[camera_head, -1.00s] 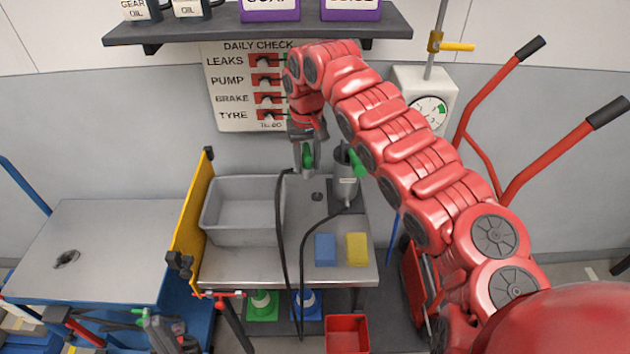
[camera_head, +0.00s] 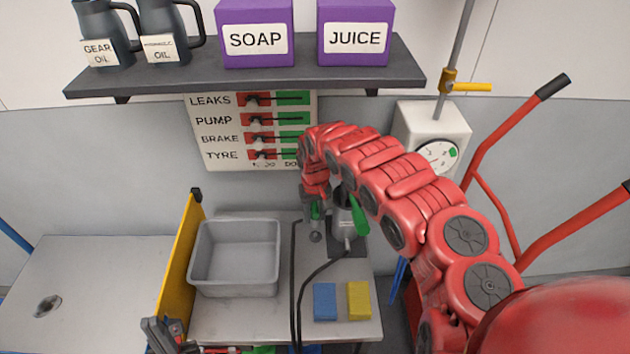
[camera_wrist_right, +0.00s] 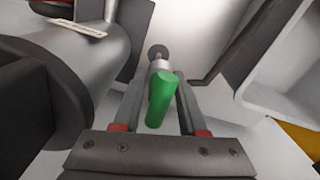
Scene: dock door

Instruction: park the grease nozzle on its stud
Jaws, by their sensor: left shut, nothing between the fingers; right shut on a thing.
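My right gripper (camera_head: 315,212) is shut on the green grease nozzle (camera_wrist_right: 160,100), over the back of the bench. The nozzle's grey metal tip points away from the gripper in the right wrist view. A dark round stud (camera_wrist_right: 158,52) shows just beyond the tip there; I cannot tell whether they touch. In the head view the stud (camera_head: 316,237) stands on the bench just below the nozzle. A grey grease pump (camera_head: 345,225) with a green lever stands right of it. My left gripper (camera_head: 160,330) is shut and empty at the lower left, partly cut off.
A grey bin (camera_head: 236,287) stands left of the stud, beside a yellow panel (camera_head: 177,270). Black hoses (camera_head: 296,285) run down the bench front. A blue block (camera_head: 325,302) and a yellow block (camera_head: 359,301) lie at the front. A shelf (camera_head: 245,80) hangs above.

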